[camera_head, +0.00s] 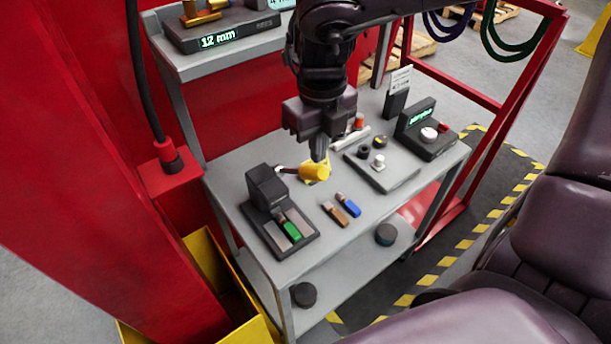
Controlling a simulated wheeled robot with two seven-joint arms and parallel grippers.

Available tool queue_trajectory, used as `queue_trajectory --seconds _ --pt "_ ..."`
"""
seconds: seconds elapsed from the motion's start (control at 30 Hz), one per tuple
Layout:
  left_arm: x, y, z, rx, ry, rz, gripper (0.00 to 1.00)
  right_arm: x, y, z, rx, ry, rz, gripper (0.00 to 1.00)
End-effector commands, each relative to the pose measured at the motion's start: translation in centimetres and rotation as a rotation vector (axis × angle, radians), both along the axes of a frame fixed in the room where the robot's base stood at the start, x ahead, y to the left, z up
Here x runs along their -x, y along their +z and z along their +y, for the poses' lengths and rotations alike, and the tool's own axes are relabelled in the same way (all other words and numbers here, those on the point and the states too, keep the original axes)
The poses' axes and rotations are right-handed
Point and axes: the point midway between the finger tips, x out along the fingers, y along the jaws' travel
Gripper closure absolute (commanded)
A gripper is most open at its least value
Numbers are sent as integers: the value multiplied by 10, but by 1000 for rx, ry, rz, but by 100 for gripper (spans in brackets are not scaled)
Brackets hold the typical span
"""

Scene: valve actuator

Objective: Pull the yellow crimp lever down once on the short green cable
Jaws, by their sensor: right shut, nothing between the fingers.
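The crimp press is a dark block (266,188) on a dark base at the near left of the grey bench. Its yellow lever (315,172) sticks out to the right of the block on a thin, roughly level arm. The short green cable (291,230) lies in the base, in front of the block. My right gripper (319,157) comes down from above with its fingers shut and empty. Its fingertips are right at the yellow lever in the picture; I cannot tell whether they touch it. My left gripper is not in view.
A brown piece (335,213) and a blue piece (348,205) lie right of the press. A grey plate (395,182) with small knobs and a dark device with a green display (420,117) stand farther right. A red post stands left; a shelf with a "12 mm" display (222,40) is behind.

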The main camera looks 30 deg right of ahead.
Motion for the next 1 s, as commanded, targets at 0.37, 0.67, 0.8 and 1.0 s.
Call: queue_trajectory --seconds 0.37,0.67,0.8,1.0 --pt "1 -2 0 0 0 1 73 0 -2 0 0 0 0 100" --pt "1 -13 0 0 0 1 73 0 -15 0 0 0 0 100" --pt "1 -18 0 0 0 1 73 0 -20 0 0 1 -1 100" --pt "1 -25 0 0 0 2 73 0 -29 0 0 1 -1 100"
